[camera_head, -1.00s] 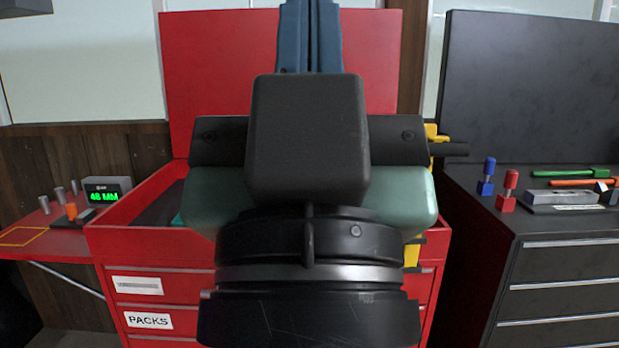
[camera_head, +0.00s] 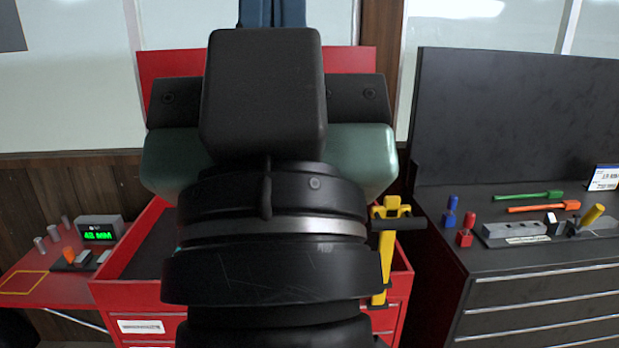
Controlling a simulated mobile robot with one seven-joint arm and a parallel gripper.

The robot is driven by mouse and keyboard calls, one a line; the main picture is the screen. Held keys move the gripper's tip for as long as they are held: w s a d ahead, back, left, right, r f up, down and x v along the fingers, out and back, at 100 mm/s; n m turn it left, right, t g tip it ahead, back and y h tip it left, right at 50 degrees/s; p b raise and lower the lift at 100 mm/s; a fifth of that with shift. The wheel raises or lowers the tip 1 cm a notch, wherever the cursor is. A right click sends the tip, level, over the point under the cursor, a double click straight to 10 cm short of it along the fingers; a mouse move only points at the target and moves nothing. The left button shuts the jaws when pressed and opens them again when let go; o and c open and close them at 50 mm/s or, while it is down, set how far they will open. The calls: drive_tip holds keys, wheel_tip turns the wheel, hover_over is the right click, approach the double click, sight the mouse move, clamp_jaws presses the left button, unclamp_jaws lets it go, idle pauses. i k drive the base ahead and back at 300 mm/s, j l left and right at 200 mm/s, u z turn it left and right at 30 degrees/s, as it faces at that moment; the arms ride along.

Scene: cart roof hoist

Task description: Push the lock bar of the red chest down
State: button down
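The red chest (camera_head: 120,293) stands in front of me with its red lid (camera_head: 160,63) raised at the back. Its yellow lock bar (camera_head: 387,255) stands upright at the chest's right side, with a black crosspiece near its top. My arm and the body of my gripper (camera_head: 262,95) fill the middle of the view and cover much of the chest and lid. The gripper's fingers are hidden behind its own body, so I cannot see whether they are open or touch anything. The visible part of the lock bar looks clear of the gripper.
A black chest (camera_head: 530,285) stands to the right; blue and red pieces (camera_head: 466,230), green and orange tools (camera_head: 543,207) and a grey block (camera_head: 515,234) lie on it. A red side shelf (camera_head: 40,275) at left holds a green-lit display (camera_head: 99,230) and small pegs.

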sight(392, 217)
drive_tip(key=i+j+z, duration=0.65)
drive_tip(key=j, duration=0.3)
drive_tip(key=i, duration=0.15)
